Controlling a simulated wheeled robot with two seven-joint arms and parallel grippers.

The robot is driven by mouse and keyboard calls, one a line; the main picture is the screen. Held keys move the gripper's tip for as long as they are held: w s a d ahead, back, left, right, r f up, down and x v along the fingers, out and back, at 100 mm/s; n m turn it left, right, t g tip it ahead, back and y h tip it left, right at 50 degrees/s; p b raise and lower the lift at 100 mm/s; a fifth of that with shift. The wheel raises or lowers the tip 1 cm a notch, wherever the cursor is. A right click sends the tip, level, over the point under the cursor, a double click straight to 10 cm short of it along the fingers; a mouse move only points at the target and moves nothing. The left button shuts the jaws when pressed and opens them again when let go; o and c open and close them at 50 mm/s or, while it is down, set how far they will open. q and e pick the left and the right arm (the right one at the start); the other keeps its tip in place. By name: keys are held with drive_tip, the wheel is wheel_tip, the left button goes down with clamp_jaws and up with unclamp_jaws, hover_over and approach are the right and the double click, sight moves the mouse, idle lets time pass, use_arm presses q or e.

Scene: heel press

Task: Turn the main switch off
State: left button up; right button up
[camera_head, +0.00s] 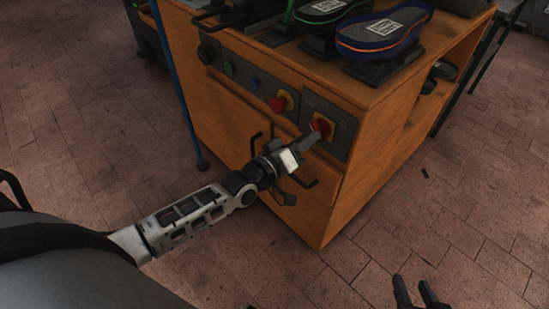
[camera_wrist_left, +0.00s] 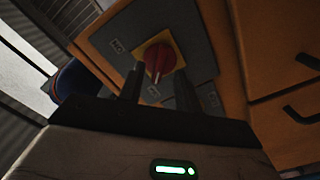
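The main switch (camera_head: 321,126) is a red rotary knob on a yellow plate, set in a grey panel at the right of the orange cabinet's front. In the left wrist view the switch (camera_wrist_left: 160,58) shows its grip bar nearly upright in the picture. My left gripper (camera_head: 302,142) is close in front of the switch. In the left wrist view my left gripper (camera_wrist_left: 160,88) has its fingers apart with nothing between them, and the knob lies just beyond the tips. Contact cannot be told. My right gripper (camera_head: 415,292) is open and empty at the bottom right.
A red push button (camera_head: 277,104) on yellow and small coloured buttons (camera_head: 229,68) sit left of the switch on the orange cabinet (camera_head: 340,215). Shoe forms (camera_head: 385,32) stand on top. A blue pole (camera_head: 176,75) stands left. The right floor is mostly clear.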

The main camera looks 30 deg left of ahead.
use_arm(q)
drive_tip(key=v, duration=1.3)
drive_tip(key=shift+p, duration=0.4)
drive_tip(key=shift+d, duration=0.15)
